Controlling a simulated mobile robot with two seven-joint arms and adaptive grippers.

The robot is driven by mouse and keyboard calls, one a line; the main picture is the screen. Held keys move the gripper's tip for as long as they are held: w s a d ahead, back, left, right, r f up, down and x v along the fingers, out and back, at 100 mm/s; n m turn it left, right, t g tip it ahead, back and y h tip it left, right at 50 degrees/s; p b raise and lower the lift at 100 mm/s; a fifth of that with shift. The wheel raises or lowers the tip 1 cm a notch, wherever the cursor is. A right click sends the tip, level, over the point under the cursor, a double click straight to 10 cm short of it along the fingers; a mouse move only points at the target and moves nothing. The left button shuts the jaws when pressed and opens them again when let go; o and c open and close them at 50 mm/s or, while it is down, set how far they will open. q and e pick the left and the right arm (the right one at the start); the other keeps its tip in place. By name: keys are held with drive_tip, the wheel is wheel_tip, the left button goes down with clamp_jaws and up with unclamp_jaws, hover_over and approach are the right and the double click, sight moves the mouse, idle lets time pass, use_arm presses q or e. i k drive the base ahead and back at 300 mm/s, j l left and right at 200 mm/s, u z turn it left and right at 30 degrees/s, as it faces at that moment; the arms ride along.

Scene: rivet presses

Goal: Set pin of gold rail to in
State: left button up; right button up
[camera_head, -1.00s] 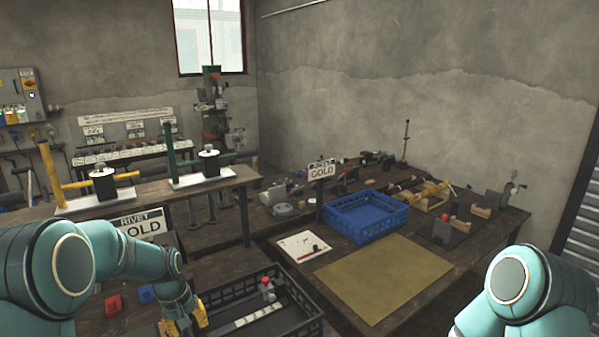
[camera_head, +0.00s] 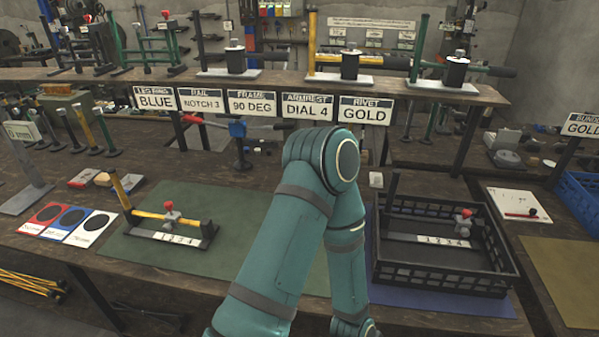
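The gold rail (camera_head: 160,217) lies on the green mat (camera_head: 135,265) at the left of the bench, with a yellow post (camera_head: 121,190) at its left end. A pin with a red knob (camera_head: 168,206) stands over its middle. A white strip numbered 1 to 4 (camera_head: 165,237) runs along its front. I cannot tell whether the pin is in or out. One of my teal arms fills the middle of the view, to the right of the gold rail and apart from it in the picture. Neither of my grippers shows.
A black crate (camera_head: 445,284) at the right holds another numbered rail with a red-knobbed pin (camera_head: 463,221). Red, blue and white cards (camera_head: 70,219) lie left of the mat. Signs reading BLUE to RIVET GOLD (camera_head: 365,110) hang behind, below a shelf of rivet presses (camera_head: 348,70).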

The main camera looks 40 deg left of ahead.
sight(168, 205)
drive_tip(key=u, duration=2.45)
